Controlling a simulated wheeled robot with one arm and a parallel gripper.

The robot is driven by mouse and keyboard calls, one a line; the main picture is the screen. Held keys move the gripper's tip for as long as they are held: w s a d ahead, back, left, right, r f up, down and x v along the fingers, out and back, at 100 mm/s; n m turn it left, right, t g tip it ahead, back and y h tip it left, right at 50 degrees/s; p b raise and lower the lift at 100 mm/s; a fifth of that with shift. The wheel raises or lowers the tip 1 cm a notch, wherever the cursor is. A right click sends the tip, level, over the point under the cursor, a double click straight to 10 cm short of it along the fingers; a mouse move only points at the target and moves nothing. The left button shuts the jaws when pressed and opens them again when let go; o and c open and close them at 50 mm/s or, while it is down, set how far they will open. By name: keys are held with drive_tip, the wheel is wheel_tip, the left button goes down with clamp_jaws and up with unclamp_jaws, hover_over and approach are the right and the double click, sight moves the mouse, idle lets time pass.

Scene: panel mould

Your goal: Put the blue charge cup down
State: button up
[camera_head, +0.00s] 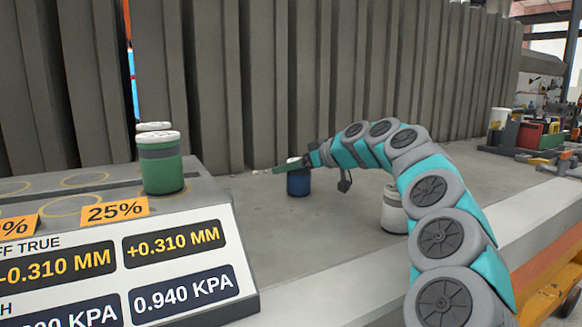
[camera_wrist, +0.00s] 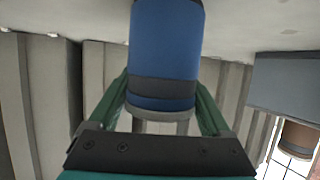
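The blue charge cup (camera_head: 298,183) is upright over the grey bench, with a white top and a grey band. It looks at or very near the bench surface; I cannot tell whether it touches. My gripper (camera_head: 281,170) reaches it from the right, level with its upper part. In the wrist view the blue charge cup (camera_wrist: 166,45) fills the space between the two green fingers of my gripper (camera_wrist: 163,85). The fingers lie against both sides with no clear gap, so it looks shut on the cup. The fingertips are hidden behind the cup.
A green cup (camera_head: 160,165) stands on the raised panel at left, by the 25% label (camera_head: 114,211), with another cup behind it. A white cup (camera_head: 393,209) stands beside my arm. A ribbed grey wall (camera_head: 290,80) runs behind. The bench between is clear.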

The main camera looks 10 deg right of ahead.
drive_tip(key=shift+o, duration=1.1)
drive_tip(key=shift+r, duration=0.1)
drive_tip(key=shift+r, duration=0.15)
drive_tip(key=v, duration=0.7)
drive_tip(key=shift+s+d, duration=0.2)
drive_tip(key=shift+s, duration=0.05)
